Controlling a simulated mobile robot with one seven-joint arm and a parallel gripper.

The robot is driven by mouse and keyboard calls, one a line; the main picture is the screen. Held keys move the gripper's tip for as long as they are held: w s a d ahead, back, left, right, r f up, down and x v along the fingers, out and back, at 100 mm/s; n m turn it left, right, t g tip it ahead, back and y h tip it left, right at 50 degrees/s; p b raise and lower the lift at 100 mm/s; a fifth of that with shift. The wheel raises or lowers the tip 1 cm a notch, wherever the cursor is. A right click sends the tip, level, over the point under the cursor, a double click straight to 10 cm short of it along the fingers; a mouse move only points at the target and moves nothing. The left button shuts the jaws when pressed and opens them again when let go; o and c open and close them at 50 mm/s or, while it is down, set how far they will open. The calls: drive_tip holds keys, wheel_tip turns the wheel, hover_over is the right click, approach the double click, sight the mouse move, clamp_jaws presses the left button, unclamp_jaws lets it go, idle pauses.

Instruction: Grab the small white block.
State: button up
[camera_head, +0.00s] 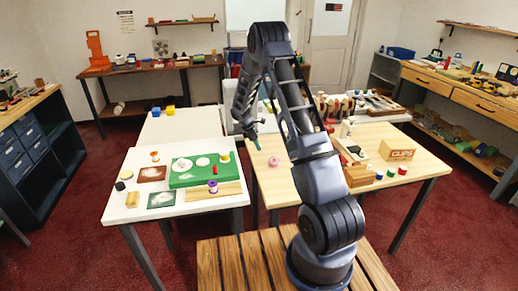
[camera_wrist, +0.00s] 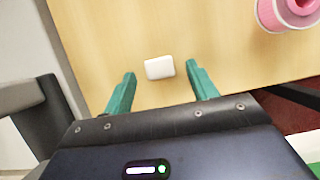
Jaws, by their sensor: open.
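The small white block (camera_wrist: 159,68) lies on a light wooden table top in the wrist view. My gripper (camera_wrist: 160,84) is open, with its two teal fingers apart. In that picture the block shows between the fingertips and slightly beyond them, touching neither. How high the fingers are above the table is hard to tell. In the head view my gripper (camera_head: 255,135) hangs over the left part of the wooden table (camera_head: 290,172). I cannot make out the block in the head view.
A pink spool-like thing (camera_wrist: 288,12) stands on the wooden table, right of the block. A white table (camera_head: 125,217) with a green board (camera_head: 190,180) is to the left. A wooden crate (camera_head: 397,150) and several small pots are at the right. Table around the block is clear.

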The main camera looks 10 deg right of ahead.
drive_tip(key=shift+d+f, duration=0.2)
drive_tip(key=shift+f, duration=0.2)
drive_tip(key=c, duration=1.1)
drive_tip(key=shift+o, duration=0.2)
drive_tip(key=shift+r, duration=0.15)
